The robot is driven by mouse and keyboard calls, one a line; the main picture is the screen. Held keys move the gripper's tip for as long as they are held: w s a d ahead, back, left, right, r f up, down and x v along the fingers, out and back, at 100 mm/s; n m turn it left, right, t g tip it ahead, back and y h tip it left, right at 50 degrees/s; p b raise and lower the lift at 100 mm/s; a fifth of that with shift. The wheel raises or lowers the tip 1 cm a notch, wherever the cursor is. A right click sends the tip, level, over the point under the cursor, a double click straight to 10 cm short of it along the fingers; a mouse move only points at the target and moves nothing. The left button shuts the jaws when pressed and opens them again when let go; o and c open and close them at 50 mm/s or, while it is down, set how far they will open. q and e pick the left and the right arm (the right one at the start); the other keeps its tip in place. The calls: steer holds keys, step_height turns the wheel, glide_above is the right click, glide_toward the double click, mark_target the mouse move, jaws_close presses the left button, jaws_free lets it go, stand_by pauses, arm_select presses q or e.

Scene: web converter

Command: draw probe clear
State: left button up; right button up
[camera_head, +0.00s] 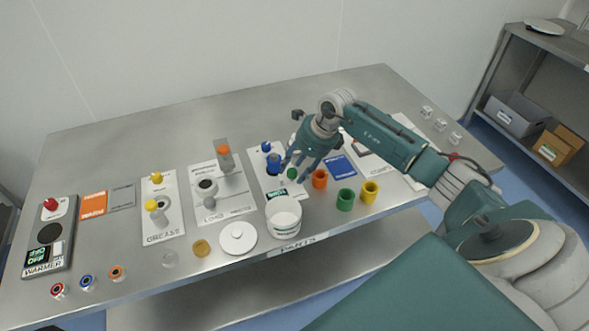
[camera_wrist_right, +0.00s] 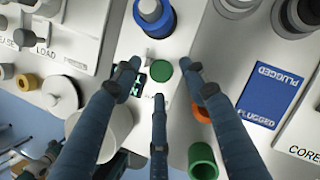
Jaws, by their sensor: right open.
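My right gripper (camera_head: 303,158) hangs over the white plate in the middle of the table, its fingers pointing down. In the right wrist view, its three dark fingers (camera_wrist_right: 160,80) are spread around a green round top (camera_wrist_right: 161,70), with visible gaps between it and the fingertips. This green top also shows in the head view (camera_head: 292,173), just below the fingers; it may be the probe, but I cannot tell. A small lit display (camera_wrist_right: 138,86) is partly hidden beside a finger. A blue ring-shaped part (camera_wrist_right: 153,16) stands behind the green top. My left gripper is out of view.
Orange (camera_head: 320,179), green (camera_head: 346,199) and yellow (camera_head: 369,191) cups stand close on the right. A white tub (camera_head: 284,217) and round white lid (camera_head: 238,237) are in front. A blue "PLUGGED" card (camera_wrist_right: 271,95) lies right. The table's left front holds small knobs.

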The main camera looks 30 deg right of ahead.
steer(key=v, duration=1.1)
steer(key=shift+s, duration=0.15)
